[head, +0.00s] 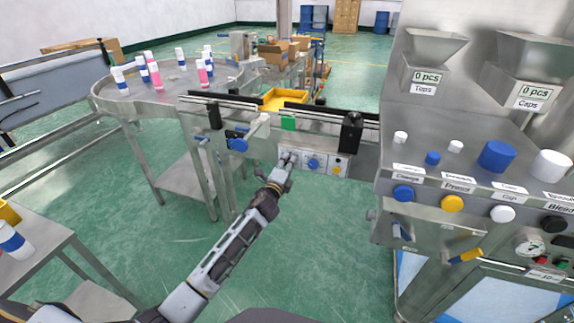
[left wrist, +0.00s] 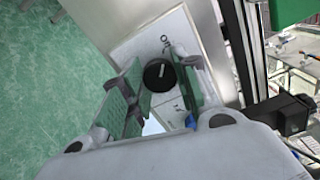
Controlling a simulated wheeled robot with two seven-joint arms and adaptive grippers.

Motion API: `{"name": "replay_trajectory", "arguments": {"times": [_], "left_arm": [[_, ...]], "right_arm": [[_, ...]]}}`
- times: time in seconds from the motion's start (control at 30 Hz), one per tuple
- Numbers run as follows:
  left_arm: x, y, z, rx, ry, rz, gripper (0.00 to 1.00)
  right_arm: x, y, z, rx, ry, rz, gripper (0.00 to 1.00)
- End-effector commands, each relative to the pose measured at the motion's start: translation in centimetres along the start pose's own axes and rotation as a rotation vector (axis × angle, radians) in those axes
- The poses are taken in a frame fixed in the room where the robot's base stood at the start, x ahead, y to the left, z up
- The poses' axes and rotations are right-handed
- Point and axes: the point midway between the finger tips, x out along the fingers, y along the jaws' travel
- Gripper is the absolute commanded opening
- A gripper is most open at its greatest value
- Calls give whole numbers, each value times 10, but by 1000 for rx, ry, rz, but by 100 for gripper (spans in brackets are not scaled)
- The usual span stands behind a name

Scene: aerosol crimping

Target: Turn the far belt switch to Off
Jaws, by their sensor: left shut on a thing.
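The far belt switch is a round black knob (left wrist: 159,75) with a white line, on a white plate lettered "Off" near it in the left wrist view. The line points roughly toward that lettering; its exact setting is hard to tell. My left gripper (left wrist: 158,92) has its fingers on both sides of the knob and is shut on it. In the head view the left gripper (head: 288,160) reaches the left end of the switch panel (head: 325,159) under the conveyor, hiding the black knob. My right gripper is not in view.
On the panel, a blue knob (head: 313,163) and a yellow knob (head: 337,170) sit right of my gripper. The conveyor rail (head: 230,107) runs above. A steel machine console (head: 470,180) stands at right, a round table (head: 130,97) with cans at left. Open floor lies between.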

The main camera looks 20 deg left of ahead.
Motion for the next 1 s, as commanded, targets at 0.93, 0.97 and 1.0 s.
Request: {"name": "replay_trajectory", "arguments": {"times": [0.93, 0.97, 1.0], "left_arm": [[-3, 1, 0, 1, 1, 1, 53], [-4, 1, 0, 1, 1, 1, 53], [-6, 1, 0, 1, 1, 1, 53]], "right_arm": [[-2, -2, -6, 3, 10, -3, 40], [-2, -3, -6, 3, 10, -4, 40], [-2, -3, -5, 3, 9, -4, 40]]}}
